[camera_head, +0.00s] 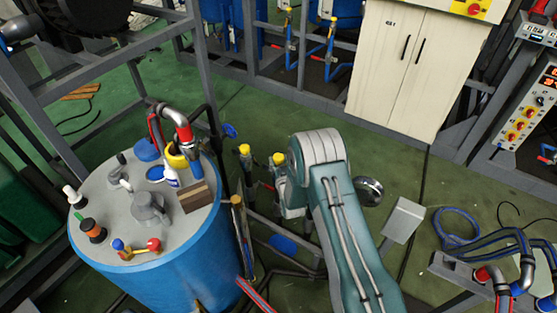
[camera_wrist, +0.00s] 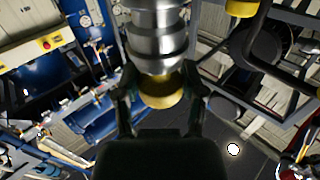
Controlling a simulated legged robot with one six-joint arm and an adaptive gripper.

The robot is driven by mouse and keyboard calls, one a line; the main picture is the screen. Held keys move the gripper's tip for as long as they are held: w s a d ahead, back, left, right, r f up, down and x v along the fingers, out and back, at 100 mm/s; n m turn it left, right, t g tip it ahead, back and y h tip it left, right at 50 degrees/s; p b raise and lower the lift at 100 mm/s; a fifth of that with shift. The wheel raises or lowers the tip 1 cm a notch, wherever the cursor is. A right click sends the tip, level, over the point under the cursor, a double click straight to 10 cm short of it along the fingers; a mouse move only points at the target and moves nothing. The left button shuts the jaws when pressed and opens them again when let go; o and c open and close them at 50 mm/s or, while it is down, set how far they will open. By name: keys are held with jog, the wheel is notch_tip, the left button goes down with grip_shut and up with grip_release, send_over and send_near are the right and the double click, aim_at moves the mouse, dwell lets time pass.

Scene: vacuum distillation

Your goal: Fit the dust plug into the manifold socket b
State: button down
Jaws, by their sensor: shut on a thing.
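In the wrist view my gripper (camera_wrist: 160,82) has its two dark fingers shut on a round yellow piece, which I take to be the dust plug (camera_wrist: 162,95). A shiny ridged metal cylinder (camera_wrist: 153,38) stands right against the yellow piece on its far side. I cannot tell whether they touch or whether the cylinder is the socket. In the head view my teal arm rises at the centre right, and my fingers cannot be made out. Socket b cannot be picked out by any label.
A blue tank (camera_head: 165,262) at left carries several fittings and a curved pipe (camera_head: 178,122). Yellow-topped valves (camera_head: 245,151) stand between it and my arm. A cream cabinet (camera_head: 405,70) is behind. Blue hoses (camera_head: 455,226) and pipework lie at right. Green floor shows between.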

jog(key=shift+f, duration=1.6)
jog(key=shift+c, duration=0.4)
grip_release()
jog(key=s+d, duration=0.2)
jog(key=s, duration=0.9)
jog(key=shift+s+d, duration=0.2)
jog(key=shift+s, duration=0.15)
